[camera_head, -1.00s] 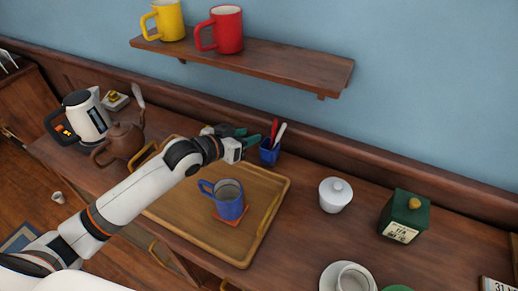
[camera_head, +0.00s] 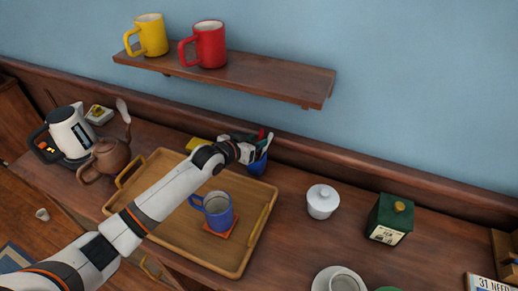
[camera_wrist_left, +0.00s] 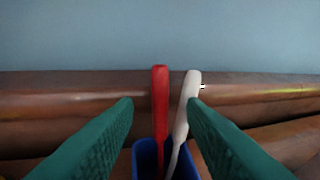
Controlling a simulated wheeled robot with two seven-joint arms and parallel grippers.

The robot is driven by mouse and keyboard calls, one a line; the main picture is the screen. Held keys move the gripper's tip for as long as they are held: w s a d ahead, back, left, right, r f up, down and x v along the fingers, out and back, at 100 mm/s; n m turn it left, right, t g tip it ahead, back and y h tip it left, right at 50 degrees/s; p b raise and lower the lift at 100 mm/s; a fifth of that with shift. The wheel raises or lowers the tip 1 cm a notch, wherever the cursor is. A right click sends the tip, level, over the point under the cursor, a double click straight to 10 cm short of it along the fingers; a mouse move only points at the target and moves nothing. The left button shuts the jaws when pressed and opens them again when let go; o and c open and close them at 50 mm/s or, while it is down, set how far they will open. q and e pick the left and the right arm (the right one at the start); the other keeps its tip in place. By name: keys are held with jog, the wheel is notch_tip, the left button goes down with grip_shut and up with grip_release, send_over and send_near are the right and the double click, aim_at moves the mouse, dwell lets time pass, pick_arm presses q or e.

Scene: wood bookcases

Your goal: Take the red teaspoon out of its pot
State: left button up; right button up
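The red teaspoon (camera_head: 261,134) stands handle-up in a small blue pot (camera_head: 259,167) at the back edge of the tray. In the left wrist view, the red handle (camera_wrist_left: 160,100) and a white spoon handle (camera_wrist_left: 184,112) rise side by side from the blue pot (camera_wrist_left: 147,160). My left gripper (camera_head: 258,146) is at the pot. Its green fingers (camera_wrist_left: 163,104) are open, and both handles show in the gap between them. I cannot tell whether a finger touches either handle. My right gripper is not in view.
A blue mug (camera_head: 218,211) stands on a red coaster on the wooden tray (camera_head: 180,232). A teapot (camera_head: 109,157) and kettle (camera_head: 70,131) are at left. A shelf (camera_head: 245,81) with two mugs hangs above.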

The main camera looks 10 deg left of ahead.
pick_arm(q)
jog(key=shift+w+d+f, duration=0.15)
jog(key=shift+w, duration=0.15)
jog(key=shift+s, duration=0.1)
grip_shut()
dwell(1.2)
